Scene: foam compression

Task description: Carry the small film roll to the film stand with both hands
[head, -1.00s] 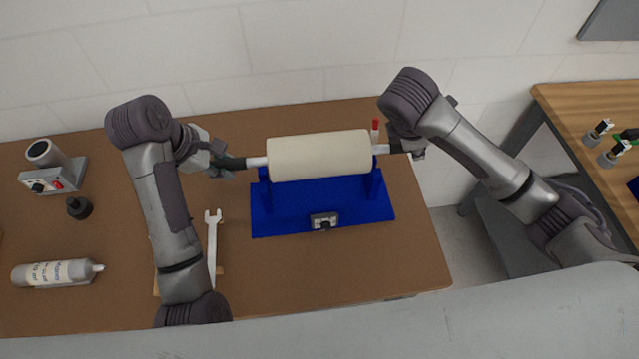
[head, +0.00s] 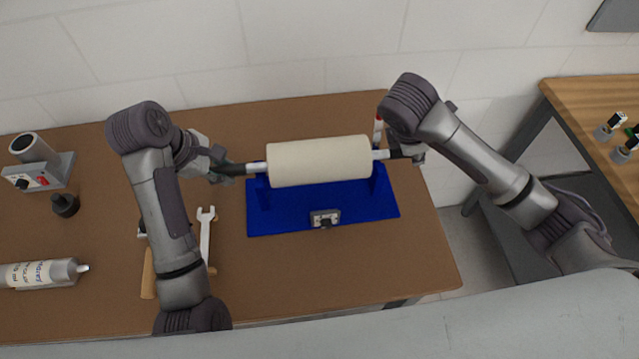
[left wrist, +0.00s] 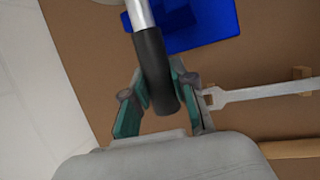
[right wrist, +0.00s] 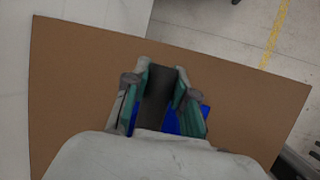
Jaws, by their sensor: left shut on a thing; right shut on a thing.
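The small film roll (head: 320,161) is a cream cylinder with a metal rod and black end grips, held level. My left gripper (head: 232,169) is shut on its left black grip, which also shows between the fingers in the left wrist view (left wrist: 156,75). My right gripper (head: 402,151) is shut on the right black grip, seen in the right wrist view (right wrist: 159,95). The roll hides the stand's upper supports, so I cannot tell the gap exactly.
A wrench (head: 206,235) lies left of the blue stand. A bottle (head: 40,274), a black knob-like item (head: 64,204) and a grey device (head: 40,165) are at the table's left. A second wooden table (head: 590,100) stands at the right. The brown table's front is mostly clear.

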